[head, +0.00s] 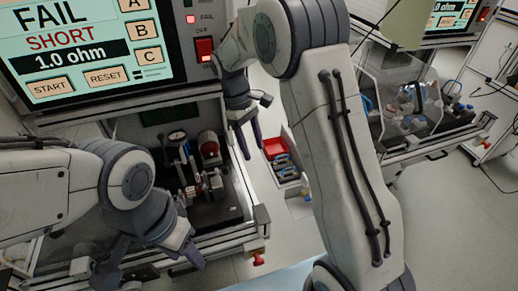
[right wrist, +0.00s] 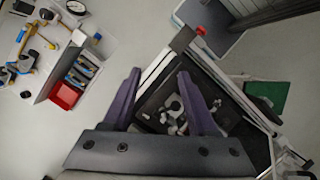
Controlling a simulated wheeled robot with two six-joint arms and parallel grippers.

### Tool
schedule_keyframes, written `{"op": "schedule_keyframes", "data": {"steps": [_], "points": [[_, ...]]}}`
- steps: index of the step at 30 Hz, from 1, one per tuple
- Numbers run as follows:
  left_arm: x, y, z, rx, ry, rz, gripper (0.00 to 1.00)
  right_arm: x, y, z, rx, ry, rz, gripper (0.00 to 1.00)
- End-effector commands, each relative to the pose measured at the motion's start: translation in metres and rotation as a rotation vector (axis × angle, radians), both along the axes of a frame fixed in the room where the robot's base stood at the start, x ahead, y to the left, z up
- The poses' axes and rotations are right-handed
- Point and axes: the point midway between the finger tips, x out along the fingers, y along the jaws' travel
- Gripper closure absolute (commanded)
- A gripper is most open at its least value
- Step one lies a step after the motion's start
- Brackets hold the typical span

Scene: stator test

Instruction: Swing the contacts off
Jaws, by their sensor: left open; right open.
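The test bay holds a fixture with a round gauge (head: 178,137), a reddish cylinder (head: 209,145) and small metal parts (head: 192,190). I cannot tell for sure which parts are the contacts. The fixture's pale parts also show between my right fingers in the right wrist view (right wrist: 172,112). My left gripper (head: 146,264) is open and empty at the front of the bay, below and left of the fixture. My right gripper (head: 249,152) is open and empty, above and right of the bay, pointing down. The tester screen (head: 75,40) reads FAIL, SHORT, 1.0 ohm.
A lit red switch (head: 204,48) is beside the screen. A red bin (head: 274,148) and several blue-and-black parts sit in a pale tray right of the bay. The bay's metal frame has a red knob (head: 259,260) at its front corner. A second bench stands at the far right.

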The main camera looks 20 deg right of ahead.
Motion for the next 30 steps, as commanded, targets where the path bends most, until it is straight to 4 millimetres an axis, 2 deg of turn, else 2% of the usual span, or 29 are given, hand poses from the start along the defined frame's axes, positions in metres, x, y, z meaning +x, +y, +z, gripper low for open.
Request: {"op": "schedule_keyframes", "data": {"steps": [6, 22, 26, 29, 30], "points": [[0.000, 0.000, -0.007, 0.000, 0.000, -0.001, 0.50, -0.010, -0.014, 0.010, 0.000, -0.001, -0.001, 0.41], [0.000, 0.000, -0.007, 0.000, 0.000, -0.001, 0.50, -0.012, -0.013, 0.012, 0.001, -0.002, 0.001, 0.41], [0.000, 0.000, -0.009, 0.000, 0.000, -0.001, 0.50, -0.028, 0.007, 0.019, 0.013, -0.031, 0.013, 0.41], [0.000, 0.000, -0.013, 0.000, 0.000, -0.001, 0.50, -0.060, 0.041, 0.030, 0.041, -0.083, 0.027, 0.41], [0.000, 0.000, -0.015, 0.000, 0.000, -0.001, 0.50, -0.079, 0.055, 0.033, 0.058, -0.107, 0.031, 0.41]]}}
